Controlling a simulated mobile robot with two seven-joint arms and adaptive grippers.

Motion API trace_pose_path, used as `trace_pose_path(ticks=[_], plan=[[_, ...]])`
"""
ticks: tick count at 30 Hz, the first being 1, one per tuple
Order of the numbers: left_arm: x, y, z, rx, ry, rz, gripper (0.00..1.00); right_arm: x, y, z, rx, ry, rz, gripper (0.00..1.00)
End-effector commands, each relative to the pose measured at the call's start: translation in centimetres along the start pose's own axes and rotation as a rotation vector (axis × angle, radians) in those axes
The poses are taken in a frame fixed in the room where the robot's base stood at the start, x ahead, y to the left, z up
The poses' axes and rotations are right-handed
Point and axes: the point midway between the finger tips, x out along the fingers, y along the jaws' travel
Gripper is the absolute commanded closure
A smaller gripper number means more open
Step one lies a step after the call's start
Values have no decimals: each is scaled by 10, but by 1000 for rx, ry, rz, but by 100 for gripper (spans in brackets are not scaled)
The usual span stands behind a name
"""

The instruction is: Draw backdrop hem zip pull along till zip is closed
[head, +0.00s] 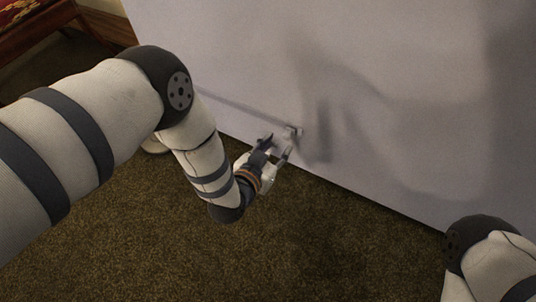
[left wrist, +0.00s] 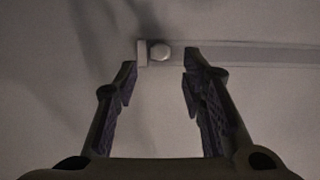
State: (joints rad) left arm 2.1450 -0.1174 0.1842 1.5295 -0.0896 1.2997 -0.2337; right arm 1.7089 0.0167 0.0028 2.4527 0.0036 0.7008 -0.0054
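The pale backdrop (head: 400,90) stands upright, with the zip's strip (head: 235,107) running along its lower part. In the left wrist view the strip (left wrist: 255,54) runs from the right edge to a small rounded zip pull (left wrist: 160,52), with a pale upright block (left wrist: 142,51) touching or just beside it. The pull also shows in the head view (head: 292,131). My left gripper (head: 275,146) is open. In the wrist view its fingertips (left wrist: 160,70) stand either side of the pull, apart from it and seemingly just short of it. My right gripper is out of view.
Brown carpet (head: 340,250) covers the floor below the backdrop and is clear in front of it. A wooden piece of furniture with a red patterned top (head: 25,12) stands at the upper left. My right arm's link shows at the lower right.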

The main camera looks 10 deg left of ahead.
Motion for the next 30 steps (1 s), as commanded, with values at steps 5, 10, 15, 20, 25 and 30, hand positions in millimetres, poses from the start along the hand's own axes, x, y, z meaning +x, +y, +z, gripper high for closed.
trace_pose_path(ticks=[5, 10, 15, 20, 25, 30], plan=[[-46, 0, 1, 0, -3, 1, 63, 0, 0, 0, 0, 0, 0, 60], [-68, 0, 0, 1, -1, 0, 63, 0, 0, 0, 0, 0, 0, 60], [-71, 0, 0, 1, 0, 0, 63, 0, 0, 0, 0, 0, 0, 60], [-71, 0, 0, 1, 0, 0, 63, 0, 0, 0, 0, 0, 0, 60], [-72, 0, 4, -1, -12, 1, 63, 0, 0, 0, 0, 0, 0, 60], [-125, 3, 91, -46, -306, 18, 63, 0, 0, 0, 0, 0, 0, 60]])
